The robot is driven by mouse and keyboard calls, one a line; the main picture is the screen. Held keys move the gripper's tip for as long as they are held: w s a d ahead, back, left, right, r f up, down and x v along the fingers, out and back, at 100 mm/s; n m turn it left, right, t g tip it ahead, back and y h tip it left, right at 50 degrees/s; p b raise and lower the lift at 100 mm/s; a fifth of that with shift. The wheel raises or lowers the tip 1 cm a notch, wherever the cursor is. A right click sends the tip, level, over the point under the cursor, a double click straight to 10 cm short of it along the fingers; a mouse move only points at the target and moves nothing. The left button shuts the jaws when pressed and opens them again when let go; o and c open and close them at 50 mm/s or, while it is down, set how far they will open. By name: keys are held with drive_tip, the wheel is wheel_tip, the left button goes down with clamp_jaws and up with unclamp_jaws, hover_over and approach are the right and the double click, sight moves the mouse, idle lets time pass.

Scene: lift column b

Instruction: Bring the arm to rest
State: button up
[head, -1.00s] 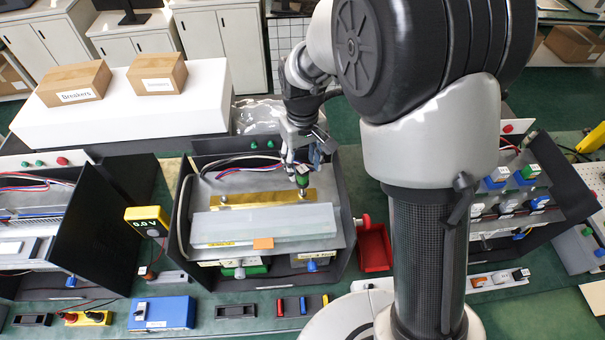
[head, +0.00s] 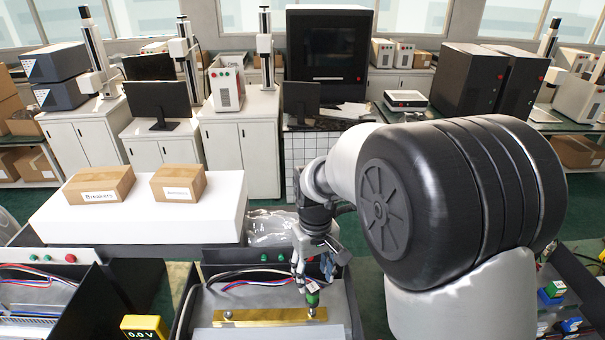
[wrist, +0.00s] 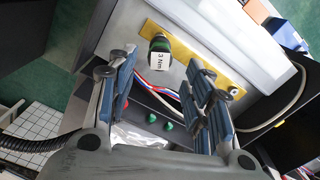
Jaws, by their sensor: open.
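My arm reaches over an open dark-walled box (head: 185,318) at the bottom middle of the head view. My gripper (head: 312,277) points down there, just above a green and black tool (head: 312,296). The tool stands at the right part of a brass bar (head: 262,317). In the wrist view my gripper (wrist: 162,75) has its fingers wide apart. The tool (wrist: 160,55), with a white "3 Nm" label, shows in the gap between the fingertips, touching neither finger in that view. The brass bar (wrist: 190,62) lies behind it.
Coloured wires (wrist: 158,92) run in the box near the fingers. A white block (head: 140,222) with two cartons (head: 178,184) stands behind at the left. A yellow meter (head: 145,328) is at the lower left. Cabinets and a large black machine (head: 328,50) stand far back.

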drive_tip(key=s+d+r+m+t+b, duration=0.25)
drive_tip(key=s+d+b, duration=0.35)
drive_tip(key=s+b, duration=0.55)
drive_tip(key=s+d+f+m+t+b, duration=0.1)
drive_tip(key=s+f+b, duration=0.2)
drive_tip(key=s, duration=0.3)
drive_tip(key=s+d+f+t+b, duration=0.1)
drive_tip(key=s+d+f+b, duration=0.1)
drive_tip(key=s+f+b, duration=0.1)
drive_tip(key=s+b, duration=0.1)
drive_tip(key=s, duration=0.1)
drive_tip(key=shift+s+d+f+m, duration=0.3)
drive_tip(key=shift+s+m, duration=0.05)
